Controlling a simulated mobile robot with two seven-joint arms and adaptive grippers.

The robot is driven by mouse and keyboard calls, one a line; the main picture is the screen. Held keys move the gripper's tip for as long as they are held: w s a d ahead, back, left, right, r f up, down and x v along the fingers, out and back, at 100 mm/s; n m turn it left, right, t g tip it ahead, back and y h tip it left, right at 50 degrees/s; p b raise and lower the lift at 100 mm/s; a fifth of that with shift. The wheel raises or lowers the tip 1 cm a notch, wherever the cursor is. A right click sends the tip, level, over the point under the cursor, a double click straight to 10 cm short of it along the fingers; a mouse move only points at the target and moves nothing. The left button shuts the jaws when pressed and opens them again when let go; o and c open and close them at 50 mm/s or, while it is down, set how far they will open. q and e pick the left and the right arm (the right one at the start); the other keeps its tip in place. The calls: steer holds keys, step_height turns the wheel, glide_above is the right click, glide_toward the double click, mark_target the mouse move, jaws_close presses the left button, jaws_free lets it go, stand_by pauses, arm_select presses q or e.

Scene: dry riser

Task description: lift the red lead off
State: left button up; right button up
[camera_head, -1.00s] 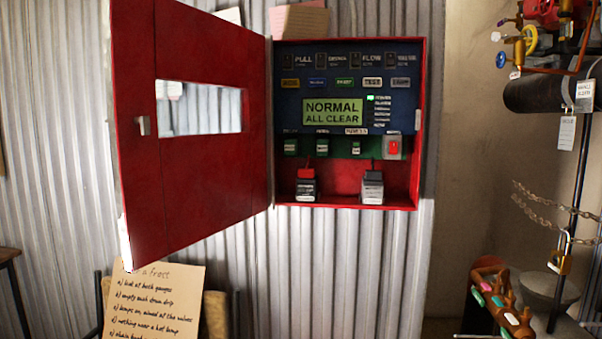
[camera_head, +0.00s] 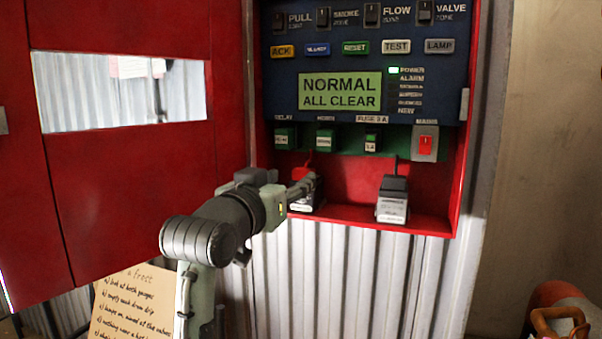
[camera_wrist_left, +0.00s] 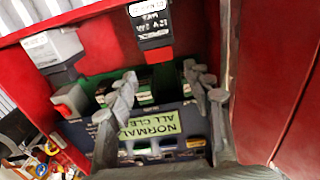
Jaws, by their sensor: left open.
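The red lead (camera_head: 300,172) sits as a red cap on top of the left battery (camera_head: 307,207), on the floor of the open red cabinet. In the left wrist view the red lead (camera_wrist_left: 158,55) shows on the black battery (camera_wrist_left: 153,20). My left gripper (camera_head: 308,186) reaches in from the left, in front of that battery, and partly hides it. In the left wrist view its fingers (camera_wrist_left: 160,75) are spread and empty, with the red lead just beyond the gap between the tips. Contact cannot be told. My right gripper is not in view.
A second, grey battery (camera_head: 393,205) with a dark lead stands to the right. The panel (camera_head: 340,92) above reads NORMAL ALL CLEAR, with a red mains switch (camera_head: 425,142) below it. The open red door (camera_head: 130,190) is at left. A handwritten card (camera_head: 130,305) stands below.

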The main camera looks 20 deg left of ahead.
mark_target(302, 172)
arm_select(q)
steer(key=w, duration=0.5)
steer(key=shift+w, duration=0.15)
steer(key=shift+w+d, duration=0.1)
steer(key=shift+w, duration=0.5)
steer(key=shift+c, duration=1)
steer(key=shift+f, duration=0.1)
steer(key=c, duration=1)
jaws_close()
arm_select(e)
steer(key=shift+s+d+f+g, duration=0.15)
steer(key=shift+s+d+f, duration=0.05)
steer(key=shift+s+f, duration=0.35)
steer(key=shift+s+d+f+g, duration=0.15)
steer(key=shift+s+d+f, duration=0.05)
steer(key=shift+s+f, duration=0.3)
